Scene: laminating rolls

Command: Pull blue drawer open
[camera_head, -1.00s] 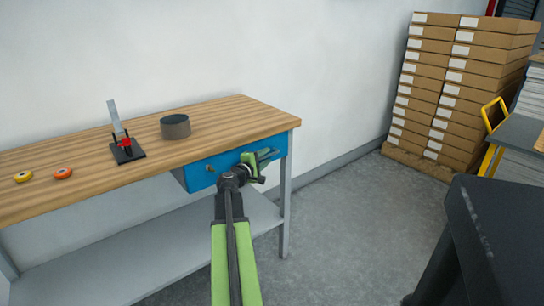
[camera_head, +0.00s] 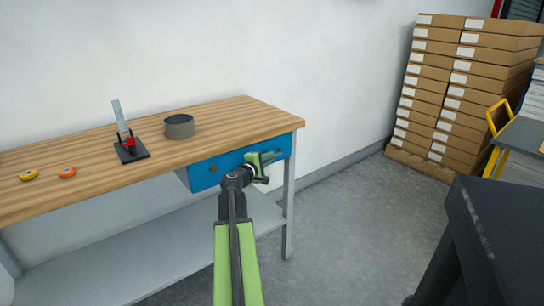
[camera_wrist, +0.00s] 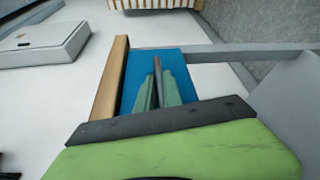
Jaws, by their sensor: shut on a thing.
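The blue drawer (camera_head: 205,178) sits under the right end of the wooden workbench top (camera_head: 230,122). It looks shut or nearly so, with its front close under the bench edge. A small round knob or lock shows on the left of its front. My gripper (camera_head: 267,159) is at the right part of the drawer front. In the wrist view, the green fingers of my gripper (camera_wrist: 159,84) are closed around a dark bar handle (camera_wrist: 157,64), against the blue drawer front (camera_wrist: 136,70). My arm hides part of the drawer in the head view.
On the bench are a grey round container (camera_head: 180,127), a red and black stapler-like tool (camera_head: 128,146), and yellow (camera_head: 28,175) and orange (camera_head: 67,172) rolls. Stacked boxes (camera_head: 455,95) stand at the back right. A dark surface (camera_head: 490,225) is at the right. Floor before the drawer is clear.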

